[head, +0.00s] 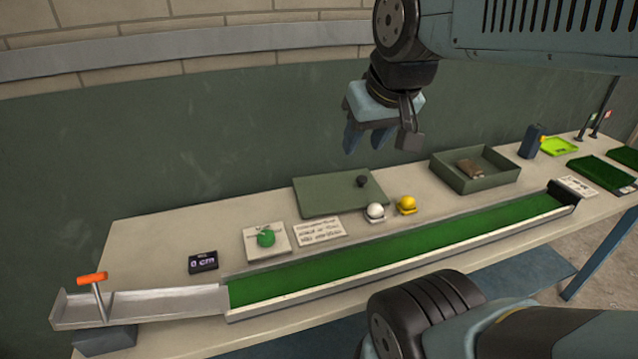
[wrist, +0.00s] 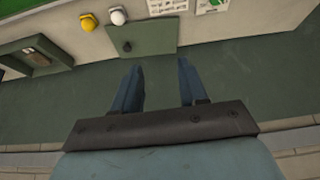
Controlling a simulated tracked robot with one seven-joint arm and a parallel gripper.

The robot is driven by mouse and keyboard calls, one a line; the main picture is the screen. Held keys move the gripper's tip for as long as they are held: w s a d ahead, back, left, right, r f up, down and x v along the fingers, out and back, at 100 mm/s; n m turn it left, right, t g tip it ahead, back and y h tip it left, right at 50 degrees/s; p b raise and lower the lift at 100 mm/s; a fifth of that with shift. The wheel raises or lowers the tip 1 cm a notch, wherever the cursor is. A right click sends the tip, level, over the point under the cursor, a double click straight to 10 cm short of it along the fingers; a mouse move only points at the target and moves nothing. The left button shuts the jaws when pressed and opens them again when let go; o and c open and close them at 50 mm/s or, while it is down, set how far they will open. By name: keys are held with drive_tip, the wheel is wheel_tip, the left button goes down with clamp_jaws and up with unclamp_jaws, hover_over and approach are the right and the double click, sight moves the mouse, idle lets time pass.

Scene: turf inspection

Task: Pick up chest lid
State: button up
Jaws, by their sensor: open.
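The chest lid (head: 325,197) is a flat grey-green panel with a small dark knob (head: 361,181) near its far right part, lying on the bench. The open grey-green chest (head: 446,177) stands to its right with a brown object (head: 469,169) inside. My gripper (head: 366,142) is open and empty, in the air above and behind the lid. In the wrist view the lid (wrist: 160,37) lies beyond the open fingers (wrist: 160,78), with its knob (wrist: 127,47) to the left, and the chest (wrist: 22,47) is at the left edge.
A white ball (head: 375,211) and a yellow ball (head: 406,204) sit in front of the lid. A long green turf ramp (head: 400,243) runs along the front edge. A card (head: 319,230), a green item (head: 266,237) and a display (head: 203,262) lie left. A wall stands behind.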

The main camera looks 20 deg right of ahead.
sight(354, 186)
drive_tip(key=shift+o, duration=0.2)
